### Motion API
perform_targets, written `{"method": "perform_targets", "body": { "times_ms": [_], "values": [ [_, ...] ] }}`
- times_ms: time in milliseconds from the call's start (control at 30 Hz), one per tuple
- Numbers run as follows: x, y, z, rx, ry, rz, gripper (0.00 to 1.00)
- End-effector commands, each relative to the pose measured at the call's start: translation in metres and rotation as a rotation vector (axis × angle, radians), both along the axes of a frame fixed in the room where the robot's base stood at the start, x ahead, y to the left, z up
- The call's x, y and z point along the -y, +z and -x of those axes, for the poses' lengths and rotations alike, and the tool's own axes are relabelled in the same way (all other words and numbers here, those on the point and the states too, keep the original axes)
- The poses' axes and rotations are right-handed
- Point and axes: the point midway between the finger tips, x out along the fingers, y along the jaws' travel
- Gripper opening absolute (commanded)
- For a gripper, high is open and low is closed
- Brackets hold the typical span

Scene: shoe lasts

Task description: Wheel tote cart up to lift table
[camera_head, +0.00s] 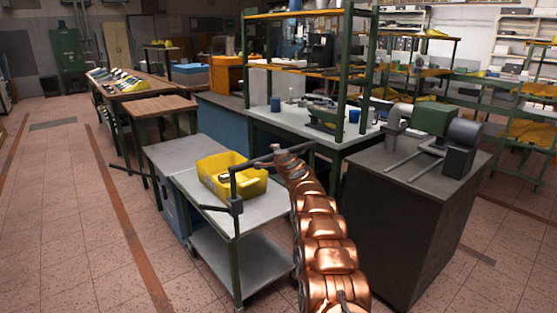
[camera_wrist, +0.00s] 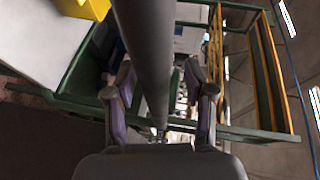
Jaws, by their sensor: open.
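The tote cart (camera_head: 262,208) has a grey top, a lower shelf and dark green legs. A yellow tote (camera_head: 232,182) stands on its top and shows in part in the wrist view (camera_wrist: 82,8). A dark handle bar (camera_head: 236,163) rises above the cart's near side. My gripper (camera_wrist: 158,68) is open at the bar, with one finger on each side of it in the wrist view. Contact cannot be told. A low grey-topped table (camera_head: 183,151), probably the lift table, stands just behind and left of the cart; any gap is hard to see.
A workbench with green-framed shelves (camera_head: 300,128) stands behind the cart. A wooden-topped table (camera_head: 158,106) is farther back. The tiled floor (camera_head: 60,215) at left is clear.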

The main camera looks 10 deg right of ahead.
Motion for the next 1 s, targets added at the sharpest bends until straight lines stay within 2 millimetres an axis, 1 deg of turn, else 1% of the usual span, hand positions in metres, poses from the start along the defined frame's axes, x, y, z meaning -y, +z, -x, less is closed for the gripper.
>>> {"method": "perform_targets", "body": {
  "times_ms": [100,333,533,800,1000],
  "values": [
    [-0.001,0.003,0.006,0.003,0.001,-0.003,0.54],
    [-0.001,0.000,0.018,-0.003,0.002,-0.010,0.54],
    [0.001,0.008,0.027,0.004,0.000,-0.005,0.54],
    [0.002,0.006,0.041,0.001,0.001,-0.007,0.54],
    [0.005,0.013,0.054,0.006,0.000,-0.007,0.54]
  ]
}}
